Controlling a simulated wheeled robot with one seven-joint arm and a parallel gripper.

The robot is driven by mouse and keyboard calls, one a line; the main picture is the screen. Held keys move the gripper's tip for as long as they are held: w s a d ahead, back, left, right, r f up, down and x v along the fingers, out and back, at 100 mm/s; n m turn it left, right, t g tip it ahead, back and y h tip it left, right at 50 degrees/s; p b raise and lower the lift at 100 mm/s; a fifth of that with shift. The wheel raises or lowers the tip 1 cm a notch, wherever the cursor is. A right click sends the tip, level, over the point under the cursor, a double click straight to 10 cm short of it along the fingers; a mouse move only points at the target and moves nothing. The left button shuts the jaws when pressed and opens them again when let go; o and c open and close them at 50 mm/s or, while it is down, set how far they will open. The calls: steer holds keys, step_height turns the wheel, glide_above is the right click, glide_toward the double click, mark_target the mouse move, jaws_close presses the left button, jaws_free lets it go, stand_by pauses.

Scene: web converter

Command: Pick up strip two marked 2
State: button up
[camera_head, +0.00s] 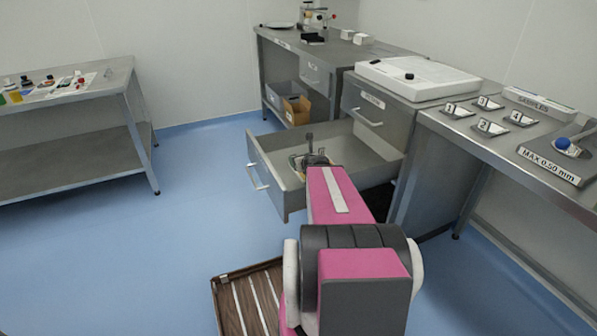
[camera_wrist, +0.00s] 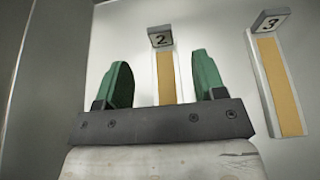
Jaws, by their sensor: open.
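In the wrist view, strip two (camera_wrist: 169,80) is a tan strip with a white edge and a grey tag marked 2 at its top. It lies on a pale surface beyond my gripper (camera_wrist: 161,66). My gripper is open, with its two green fingers apart and the strip showing between them. Its lower end is hidden behind the gripper's dark bar. I cannot tell how far the fingertips are from it. In the head view, my arm reaches over the open drawer (camera_head: 274,178), and my gripper (camera_head: 312,152) is small and partly hidden there.
A similar strip marked 3 (camera_wrist: 278,85) lies to the right in the wrist view. In the head view, the right-hand table (camera_head: 462,140) holds number plates marked 1 to 4. A wooden slatted tray (camera_head: 216,300) is low in front, and a shelf table (camera_head: 75,155) stands left.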

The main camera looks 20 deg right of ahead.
mark_target(293, 155)
steer(key=x, duration=0.8)
steer(key=shift+w+f, duration=0.1)
steer(key=shift+w, duration=0.1)
steer(key=c, duration=1.1)
